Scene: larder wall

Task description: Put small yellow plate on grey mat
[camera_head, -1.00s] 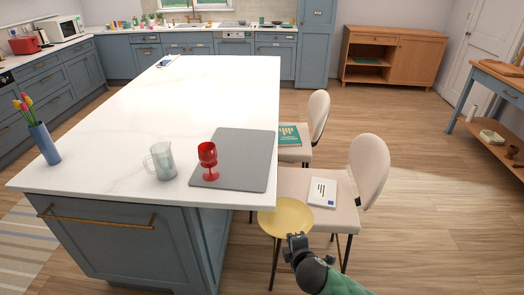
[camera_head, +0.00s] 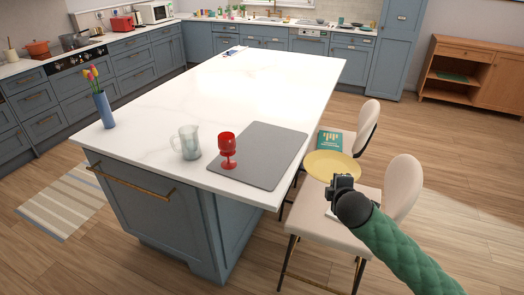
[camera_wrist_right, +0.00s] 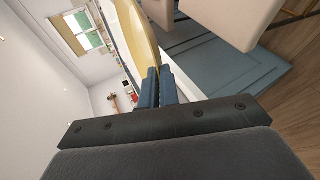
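The small yellow plate (camera_head: 331,165) is held in my right gripper (camera_head: 341,183), off the island's right side and above the chairs. In the right wrist view the gripper's fingers (camera_wrist_right: 157,88) are shut on the rim of the yellow plate (camera_wrist_right: 141,35). The grey mat (camera_head: 262,152) lies flat on the white island top, to the left of the plate. A red goblet (camera_head: 228,147) stands upright on the mat's left part. My left gripper is not in view.
A clear glass jug (camera_head: 188,142) stands left of the goblet, and a blue vase with tulips (camera_head: 104,108) stands at the island's left corner. Two cream chairs (camera_head: 403,188) stand along the right side, with books on their seats. Most of the mat is bare.

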